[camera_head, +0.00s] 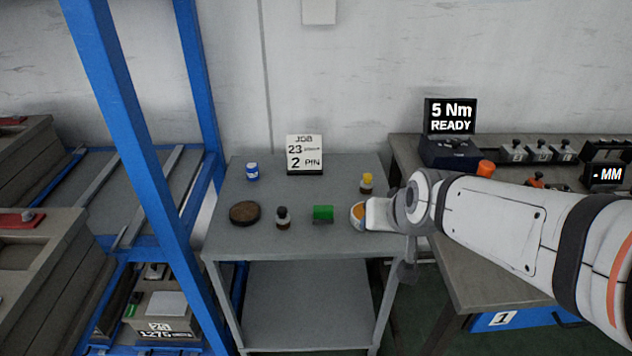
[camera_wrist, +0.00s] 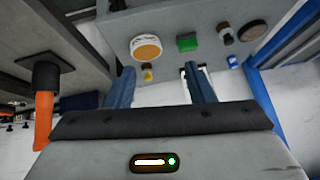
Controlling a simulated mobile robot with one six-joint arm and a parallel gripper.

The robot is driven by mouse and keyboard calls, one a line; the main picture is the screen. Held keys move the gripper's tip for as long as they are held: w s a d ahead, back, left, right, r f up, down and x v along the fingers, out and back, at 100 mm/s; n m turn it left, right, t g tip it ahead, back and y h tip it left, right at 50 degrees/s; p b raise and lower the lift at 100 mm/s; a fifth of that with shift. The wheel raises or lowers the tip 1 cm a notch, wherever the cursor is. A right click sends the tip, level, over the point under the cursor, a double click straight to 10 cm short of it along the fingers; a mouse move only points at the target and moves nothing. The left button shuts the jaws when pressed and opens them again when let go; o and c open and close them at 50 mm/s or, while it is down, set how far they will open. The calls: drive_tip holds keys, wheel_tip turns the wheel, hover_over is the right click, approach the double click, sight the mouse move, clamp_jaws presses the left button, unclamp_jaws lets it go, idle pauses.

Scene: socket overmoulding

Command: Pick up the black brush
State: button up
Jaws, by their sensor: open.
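No thing in view is plainly a black brush. The closest by colour is a small dark upright item (camera_head: 283,218) with a pale band, at the front middle of the grey table; I cannot tell whether it is a bottle or a brush. It also shows in the wrist view (camera_wrist: 226,33), near the table edge. My gripper (camera_wrist: 160,75) is open, its two blue fingers apart with nothing held between them.
The grey table (camera_head: 222,240) also holds a brown disc (camera_head: 245,213), green block (camera_head: 323,213), orange-and-white tin (camera_head: 357,215), yellow-capped bottle (camera_head: 367,183), blue jar (camera_head: 252,172) and sign (camera_head: 305,155). A blue rack post (camera_head: 135,165) stands left; a workbench (camera_head: 405,150) stands right.

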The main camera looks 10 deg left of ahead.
drive_tip(key=w+a+f+n+t+y+b, duration=0.1)
drive_tip(key=w+a+f+b, duration=0.2)
drive_tip(key=a, duration=0.2)
drive_tip(key=w+a+f+t+y+b, duration=0.1)
drive_tip(key=w+a+f+t+b, duration=0.15)
drive_tip(key=a, duration=0.25)
drive_tip(key=m+t+h+b, duration=0.1)
drive_tip(key=t+b, duration=0.4)
drive_tip(key=b, duration=0.5)
approach(281, 217)
drive_tip(key=w, duration=0.2)
drive_tip(key=w+d, duration=0.1)
drive_tip(key=w+r, duration=0.1)
drive_tip(key=w, duration=0.1)
drive_tip(key=shift+w+d, duration=0.25)
drive_tip(key=shift+w, duration=0.05)
drive_tip(key=a+f+t+h+b, duration=0.1)
drive_tip(key=s+a+f+m+h+b, duration=0.1)
drive_tip(key=a+f+t+b, duration=0.1)
drive_tip(key=b, duration=0.1)
drive_tip(key=shift+s+f+m+t+h, duration=0.2)
drive_tip(key=shift+s+m+t+h, duration=0.1)
drive_tip(key=shift+s+t+h, duration=0.1)
drive_tip(key=w+b, duration=0.1)
drive_tip(key=w, duration=0.4)
drive_tip(key=w+a+b, duration=0.1)
drive_tip(key=w, duration=0.1)
drive_tip(key=shift+w+r+b, duration=0.25)
drive_tip(key=shift+r+b, duration=0.05)
drive_tip(key=shift+b, duration=0.05)
